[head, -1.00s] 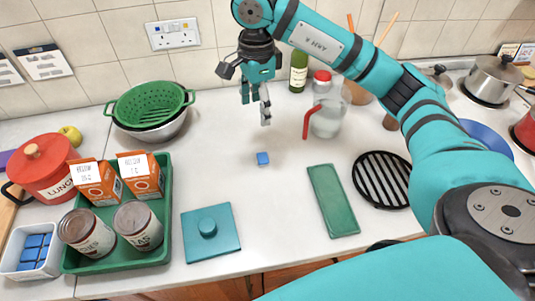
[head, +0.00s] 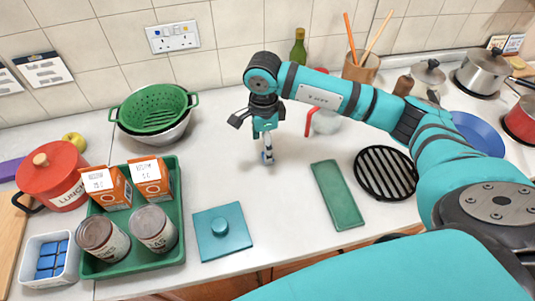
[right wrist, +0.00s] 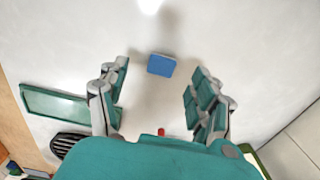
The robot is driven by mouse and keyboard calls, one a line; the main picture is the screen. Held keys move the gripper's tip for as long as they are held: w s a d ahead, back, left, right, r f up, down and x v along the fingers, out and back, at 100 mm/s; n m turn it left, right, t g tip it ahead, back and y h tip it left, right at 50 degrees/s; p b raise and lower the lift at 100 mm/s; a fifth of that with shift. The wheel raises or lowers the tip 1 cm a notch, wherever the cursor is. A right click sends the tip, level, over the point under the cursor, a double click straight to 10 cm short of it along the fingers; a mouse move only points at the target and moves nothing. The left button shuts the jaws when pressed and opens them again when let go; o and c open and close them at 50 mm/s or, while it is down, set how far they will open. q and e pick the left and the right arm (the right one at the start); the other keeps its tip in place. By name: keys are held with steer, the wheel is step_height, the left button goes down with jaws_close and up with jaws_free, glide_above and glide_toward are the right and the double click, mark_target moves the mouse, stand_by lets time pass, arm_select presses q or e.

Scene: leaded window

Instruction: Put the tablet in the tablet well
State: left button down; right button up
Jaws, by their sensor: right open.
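A small blue tablet (right wrist: 161,65) lies on the white counter. In the right wrist view it shows whole between the two fingertips of my right gripper (right wrist: 161,72), with a gap on each side. In the head view my right gripper (head: 267,153) points down at the tablet and hides most of it. The gripper is open and empty. A white box (head: 33,279) at the lower left holds several blue tablets (head: 51,262). I cannot tell for sure which thing is the tablet well. My left gripper is not in view.
A teal square plate with a knob (head: 236,244) and a flat green tray (head: 336,195) lie in front. A black round rack (head: 386,174) is to the right. A green tray (head: 172,253) with cartons and cans stands left. A jug (head: 325,122) is behind the gripper.

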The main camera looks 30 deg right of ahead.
steer(key=shift+f, duration=0.2)
steer(key=f+p, duration=0.1)
steer(key=f, duration=0.2)
steer(key=f+p, duration=0.1)
steer(key=shift+w+f+p, duration=0.2)
steer(key=shift+w+p, duration=0.05)
steer(key=shift+p, duration=0.1)
steer(key=shift+f, duration=0.25)
steer(key=shift+c, duration=0.7)
steer(key=c, duration=0.8)
steer(key=shift+c, duration=0.2)
